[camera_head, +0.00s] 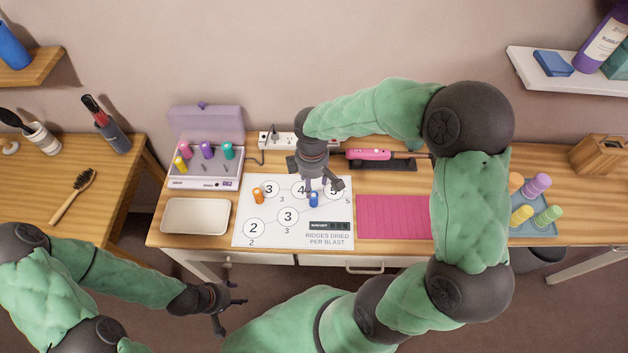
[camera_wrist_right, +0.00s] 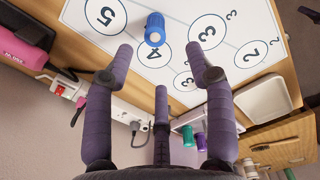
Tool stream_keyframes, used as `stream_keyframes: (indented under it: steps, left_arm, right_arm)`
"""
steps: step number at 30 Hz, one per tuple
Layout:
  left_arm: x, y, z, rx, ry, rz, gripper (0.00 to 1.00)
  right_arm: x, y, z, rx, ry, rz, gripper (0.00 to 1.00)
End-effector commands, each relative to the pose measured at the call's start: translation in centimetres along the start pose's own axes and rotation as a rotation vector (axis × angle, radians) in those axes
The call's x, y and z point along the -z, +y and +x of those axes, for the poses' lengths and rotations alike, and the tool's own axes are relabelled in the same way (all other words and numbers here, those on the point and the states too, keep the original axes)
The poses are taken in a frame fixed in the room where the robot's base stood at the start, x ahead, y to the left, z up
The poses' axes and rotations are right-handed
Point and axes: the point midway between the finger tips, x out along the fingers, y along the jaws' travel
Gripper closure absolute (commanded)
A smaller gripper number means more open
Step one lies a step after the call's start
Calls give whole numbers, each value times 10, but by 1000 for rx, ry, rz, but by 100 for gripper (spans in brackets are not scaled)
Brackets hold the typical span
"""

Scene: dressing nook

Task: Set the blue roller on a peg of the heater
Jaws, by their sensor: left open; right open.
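The blue roller (camera_head: 314,199) stands on the white printed mat (camera_head: 245,238), just below the circle marked 4. It also shows in the right wrist view (camera_wrist_right: 155,28), ahead of the fingertips and apart from them. My right gripper (camera_head: 322,187) is open and empty over the mat, close to the blue roller; its spread fingers show in the wrist view (camera_wrist_right: 166,60). The heater (camera_head: 205,183) is a pale box with an open lilac lid at the mat's upper left. Pink, purple, teal and yellow rollers stand on it. My left gripper (camera_head: 231,315) is open and empty in front of the table.
An orange roller (camera_head: 258,195) stands on the mat. A white tray (camera_head: 196,230) lies below the heater. A pink tool (camera_head: 368,154) on a dark rest and a power strip (camera_head: 285,140) are at the back. A pink mat (camera_head: 393,230) and a blue tray (camera_head: 538,229) with rollers are to the right.

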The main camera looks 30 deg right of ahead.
Motion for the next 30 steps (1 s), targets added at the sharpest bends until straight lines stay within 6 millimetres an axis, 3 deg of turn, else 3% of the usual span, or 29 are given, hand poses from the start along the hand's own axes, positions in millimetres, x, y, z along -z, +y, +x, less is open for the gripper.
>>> stream_keyframes:
  steps: [5,13,22,30]
  left_arm:
    - [-1,-1,2,0,-2,-1,46]
    - [0,-6,14,0,-2,-1,46]
    - [0,-8,22,0,-2,-1,46]
    - [1,-14,38,0,-2,-1,46]
  right_arm:
    - [-1,0,5,-2,-4,-4,45]
    - [-2,0,44,0,-6,-4,45]
    - [-2,1,65,-1,-4,-2,45]
    - [-4,1,102,-1,-4,-3,45]
